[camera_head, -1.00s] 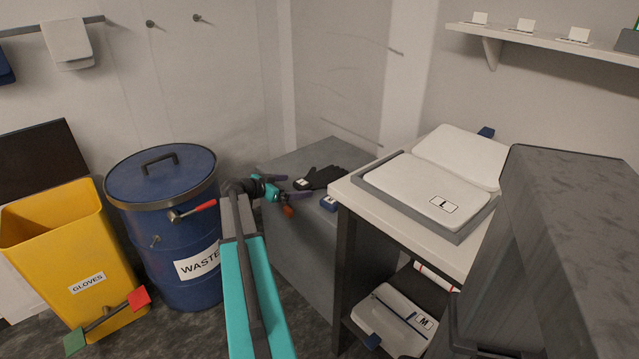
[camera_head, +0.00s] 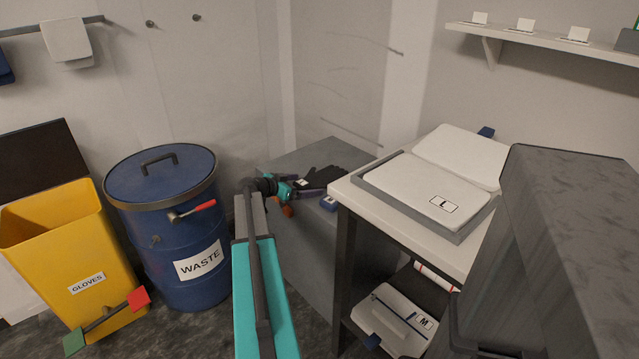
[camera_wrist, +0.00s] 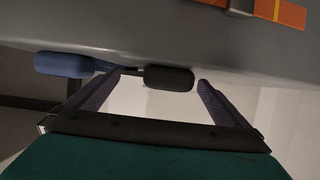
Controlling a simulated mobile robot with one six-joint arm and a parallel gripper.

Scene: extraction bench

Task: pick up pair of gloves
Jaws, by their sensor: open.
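The pair of gloves (camera_head: 324,178) is black with a small white tag at its left end. It lies on top of the grey cabinet (camera_head: 295,160) in the corner. My gripper (camera_head: 314,190) is low over the cabinet top, just in front of the gloves and partly overlapping them in the head view. In the wrist view my gripper's two fingers (camera_wrist: 160,82) are spread apart. A dark rounded shape (camera_wrist: 168,78) shows between the fingertips; I cannot tell whether it is the gloves. No contact with the gloves can be made out.
A white-topped table (camera_head: 350,195) stands to the right. The blue waste drum (camera_head: 160,230) and yellow gloves bin (camera_head: 60,250) stand to the left.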

